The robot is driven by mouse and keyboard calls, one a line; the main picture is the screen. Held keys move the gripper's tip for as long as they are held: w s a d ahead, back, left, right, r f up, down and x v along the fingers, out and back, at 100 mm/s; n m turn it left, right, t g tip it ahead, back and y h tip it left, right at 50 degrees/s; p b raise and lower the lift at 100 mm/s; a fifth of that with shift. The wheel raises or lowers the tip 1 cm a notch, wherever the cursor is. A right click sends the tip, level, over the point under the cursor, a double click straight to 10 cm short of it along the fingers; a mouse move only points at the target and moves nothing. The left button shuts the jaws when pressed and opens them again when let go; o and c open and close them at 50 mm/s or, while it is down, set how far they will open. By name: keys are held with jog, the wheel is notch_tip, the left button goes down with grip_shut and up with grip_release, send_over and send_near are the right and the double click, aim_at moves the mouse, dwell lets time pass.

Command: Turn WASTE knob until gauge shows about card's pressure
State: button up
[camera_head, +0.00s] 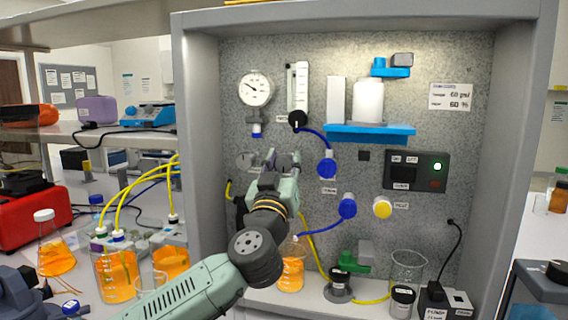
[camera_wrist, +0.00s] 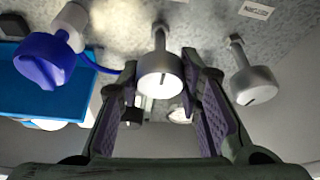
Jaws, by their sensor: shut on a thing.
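The round white pressure gauge (camera_head: 255,89) hangs at the upper left of the speckled panel; its dark needle points to the upper left, its numbers too small to read. The white card (camera_head: 451,97) at the upper right seems to read 60 psi and 60 %. My gripper (camera_head: 276,160) is at the panel below the gauge.
Another grey knob (camera_wrist: 254,86) is close to the right finger in the wrist view. A blue knob (camera_wrist: 45,60) is at left. A blue shelf (camera_head: 370,133) sticks out right of my gripper. Flasks and tubing crowd the bench below.

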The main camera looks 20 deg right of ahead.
jog(key=c, duration=0.5)
jog(key=shift+m, duration=0.3)
jog(key=m+g+h, duration=0.1)
jog(key=m, duration=0.1)
jog(key=shift+f+m+h+b, duration=0.1)
jog(key=shift+m+h+b, duration=0.2)
jog(key=shift+b, duration=0.1)
jog(key=m+g+h, duration=0.1)
jog(key=m, duration=0.1)
jog(key=m+g+h, duration=0.1)
jog(key=m, duration=0.2)
jog(key=m+g, duration=0.2)
jog(key=m, duration=0.2)
jog(key=m+g+h, duration=0.1)
jog(key=m, duration=0.4)
jog(key=shift+d+g+p, duration=0.1)
jog(key=shift+g+p, duration=0.3)
jog(key=shift+m+h, duration=0.3)
jog(key=o, duration=1.2)
jog(key=shift+c, duration=0.2)
